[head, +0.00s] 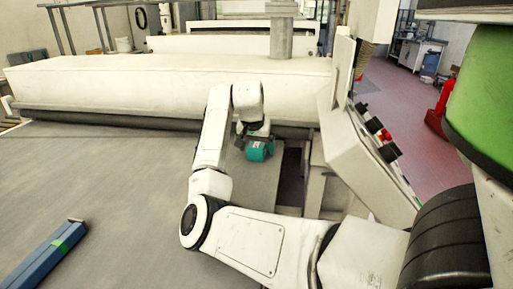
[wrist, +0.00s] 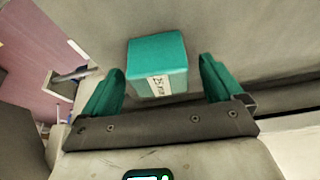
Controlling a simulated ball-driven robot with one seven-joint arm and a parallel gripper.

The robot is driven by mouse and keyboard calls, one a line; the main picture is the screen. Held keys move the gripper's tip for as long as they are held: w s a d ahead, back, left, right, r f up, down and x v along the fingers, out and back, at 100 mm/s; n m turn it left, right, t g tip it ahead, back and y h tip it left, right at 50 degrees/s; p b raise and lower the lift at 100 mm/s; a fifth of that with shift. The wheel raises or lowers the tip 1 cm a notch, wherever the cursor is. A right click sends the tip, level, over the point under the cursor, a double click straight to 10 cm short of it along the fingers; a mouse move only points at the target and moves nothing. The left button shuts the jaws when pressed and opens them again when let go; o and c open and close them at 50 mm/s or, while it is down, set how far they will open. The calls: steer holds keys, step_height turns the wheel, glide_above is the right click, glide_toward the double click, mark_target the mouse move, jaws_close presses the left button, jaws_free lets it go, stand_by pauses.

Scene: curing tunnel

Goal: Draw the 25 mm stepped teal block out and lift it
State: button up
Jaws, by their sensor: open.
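The teal block (wrist: 157,50) shows in the wrist view at the upper middle, with a white label on its near side that seems to start with 25. It stands on a grey surface, and its stepped shape is hard to make out. My gripper (wrist: 162,66) is open, with one teal finger on each side of the block in the picture and a visible gap at both sides. I cannot tell how deep the block is between the fingers. In the head view, the block (head: 261,151) is a small teal shape below my wrist, partly hidden by my gripper.
A long white tunnel housing (head: 150,85) runs behind the grey belt (head: 110,165). A slanted control panel (head: 365,145) with knobs stands close to the right. A blue bar with a green band (head: 45,255) lies at the front left. The belt's middle is clear.

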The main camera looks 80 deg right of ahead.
steer(key=v, duration=1)
steer(key=shift+p, duration=0.3)
steer(key=shift+a+r, duration=0.1)
